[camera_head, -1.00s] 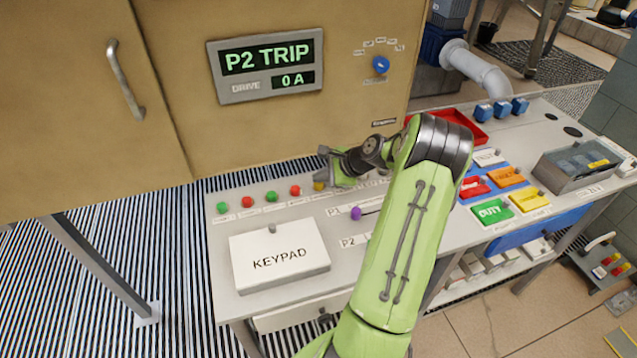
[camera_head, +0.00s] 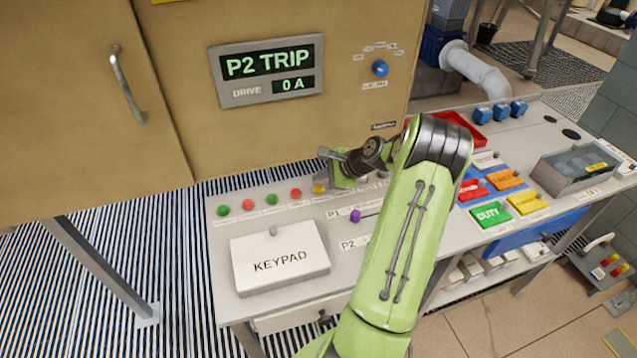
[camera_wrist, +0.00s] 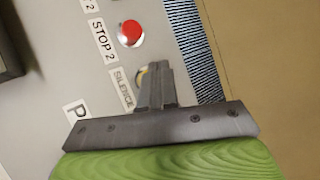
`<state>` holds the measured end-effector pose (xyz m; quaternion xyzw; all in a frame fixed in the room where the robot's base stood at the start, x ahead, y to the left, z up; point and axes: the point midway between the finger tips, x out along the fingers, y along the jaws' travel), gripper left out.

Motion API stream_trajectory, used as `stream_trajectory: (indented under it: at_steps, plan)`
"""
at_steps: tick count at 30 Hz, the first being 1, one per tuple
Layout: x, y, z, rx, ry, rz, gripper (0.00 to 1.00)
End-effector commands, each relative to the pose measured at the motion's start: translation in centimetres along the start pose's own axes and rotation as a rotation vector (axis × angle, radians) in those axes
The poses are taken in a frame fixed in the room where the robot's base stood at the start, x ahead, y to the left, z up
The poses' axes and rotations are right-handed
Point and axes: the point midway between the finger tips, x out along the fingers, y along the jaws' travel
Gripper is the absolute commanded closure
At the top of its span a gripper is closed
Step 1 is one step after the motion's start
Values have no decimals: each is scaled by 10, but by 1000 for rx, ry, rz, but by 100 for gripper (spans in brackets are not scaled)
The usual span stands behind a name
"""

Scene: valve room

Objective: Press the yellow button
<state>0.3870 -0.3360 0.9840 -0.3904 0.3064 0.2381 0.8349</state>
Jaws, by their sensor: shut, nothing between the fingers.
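The yellow button (camera_head: 319,188) is at the right end of a row of buttons on the grey console, just beside my gripper (camera_head: 324,155) in the head view. The fingers hold nothing. I cannot tell whether the fingertips touch the button.
A red button (camera_wrist: 130,33) labelled STOP 2 is next to the yellow one. Green and red buttons (camera_head: 247,204) continue left along the row. A white keypad cover (camera_head: 280,262) and a purple knob (camera_head: 355,215) stand nearer. The tan cabinet (camera_head: 280,130) rises behind.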

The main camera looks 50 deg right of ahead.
Motion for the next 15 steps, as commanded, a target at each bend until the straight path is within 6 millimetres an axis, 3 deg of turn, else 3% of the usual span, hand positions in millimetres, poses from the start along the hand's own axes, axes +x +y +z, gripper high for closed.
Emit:
stream_trajectory:
  at_steps: [15]
  plan:
    - [-11,-8,8,-1,0,-1,100]
